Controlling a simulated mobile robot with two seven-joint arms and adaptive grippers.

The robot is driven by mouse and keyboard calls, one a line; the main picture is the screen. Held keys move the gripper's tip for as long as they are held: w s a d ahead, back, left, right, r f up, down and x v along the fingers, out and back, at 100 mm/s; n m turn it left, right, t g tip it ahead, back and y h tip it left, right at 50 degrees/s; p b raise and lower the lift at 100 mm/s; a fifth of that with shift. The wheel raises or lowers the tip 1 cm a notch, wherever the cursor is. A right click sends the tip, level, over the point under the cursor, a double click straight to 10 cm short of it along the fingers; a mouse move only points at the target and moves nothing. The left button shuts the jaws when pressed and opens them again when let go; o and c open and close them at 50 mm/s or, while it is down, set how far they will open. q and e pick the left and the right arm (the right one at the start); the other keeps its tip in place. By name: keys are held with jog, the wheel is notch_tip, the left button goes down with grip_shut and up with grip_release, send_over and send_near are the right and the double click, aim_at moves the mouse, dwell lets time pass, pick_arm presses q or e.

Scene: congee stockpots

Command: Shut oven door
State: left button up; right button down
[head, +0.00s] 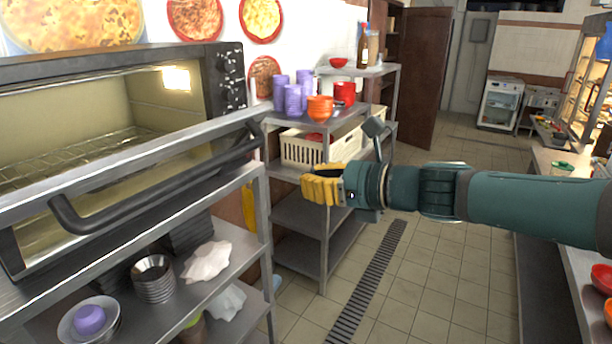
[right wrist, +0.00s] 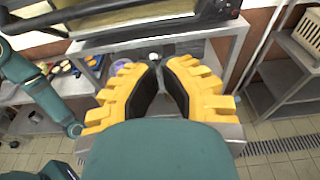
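The oven (head: 225,75) stands on a metal rack at the left of the head view. Its door (head: 120,162) is open, tilted out and down, showing the lit inside and a wire shelf. The long black door handle (head: 165,185) runs along its outer side; it also shows in the right wrist view (right wrist: 75,12). My right gripper (head: 308,186) is beyond the right end of the handle, apart from it, pointing left. In the right wrist view its yellow fingers (right wrist: 158,66) converge with their tips nearly together and nothing held. My left gripper is not in view.
The oven's rack holds metal bowls (head: 153,279) and a white cloth (head: 207,261). A second metal shelf behind my gripper carries purple cups (head: 293,99), orange bowls (head: 320,108) and a cream crate (head: 301,148). The tiled floor (head: 430,270) is clear in the middle.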

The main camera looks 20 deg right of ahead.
jog(key=r+x, duration=0.2)
jog(key=x, duration=0.9)
jog(key=shift+w+a+r+b, duration=0.3)
jog(key=shift+w, duration=0.1)
